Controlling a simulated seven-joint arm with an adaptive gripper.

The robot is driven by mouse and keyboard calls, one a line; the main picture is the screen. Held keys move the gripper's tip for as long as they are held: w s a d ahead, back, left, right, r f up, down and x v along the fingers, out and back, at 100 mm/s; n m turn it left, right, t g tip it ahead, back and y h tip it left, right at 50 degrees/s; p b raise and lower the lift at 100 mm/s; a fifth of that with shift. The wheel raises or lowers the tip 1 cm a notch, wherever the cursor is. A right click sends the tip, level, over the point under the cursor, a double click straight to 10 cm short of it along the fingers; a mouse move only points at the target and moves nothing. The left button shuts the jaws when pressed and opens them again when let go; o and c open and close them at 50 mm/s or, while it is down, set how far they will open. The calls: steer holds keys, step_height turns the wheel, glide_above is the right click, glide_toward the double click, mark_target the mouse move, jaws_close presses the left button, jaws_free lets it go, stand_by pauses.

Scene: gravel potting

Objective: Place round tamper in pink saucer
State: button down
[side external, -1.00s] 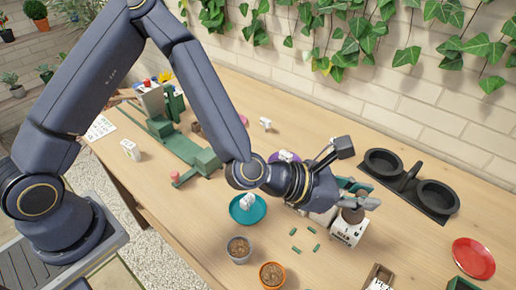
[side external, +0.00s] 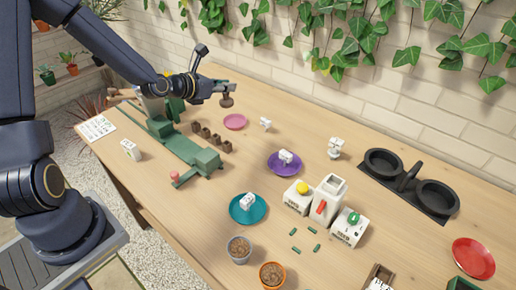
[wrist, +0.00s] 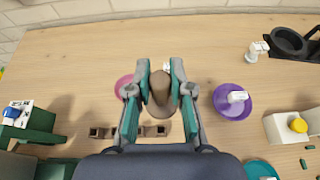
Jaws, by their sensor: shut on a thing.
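My gripper (side external: 226,88) is shut on the round tamper (side external: 227,101), a brown knob-like piece that hangs from the fingers above the table. In the wrist view the tamper (wrist: 160,92) sits between the teal-padded fingers (wrist: 160,78). The pink saucer (side external: 235,121) lies on the table just below the tamper in the side view and looks empty. In the wrist view the pink saucer (wrist: 121,84) shows left of the tamper, partly hidden by the left finger.
A row of small brown pots (side external: 205,132) stands near the pink saucer, beside a green rail fixture (side external: 180,148). A small white piece (side external: 265,124) stands right of the saucer. A purple saucer (side external: 283,168) and a teal saucer (side external: 247,213) each hold a white piece.

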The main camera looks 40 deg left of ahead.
steer(key=s+a+n+y, duration=0.1)
steer(key=s+a, duration=0.1)
steer(key=a, duration=0.4)
glide_above(235, 123)
steer(key=shift+d+f, duration=0.1)
steer(key=shift+f, duration=8.95)
steer(key=shift+f, duration=0.1)
steer(key=c, duration=1.1)
jaws_free()
steer(key=shift+o, duration=0.2)
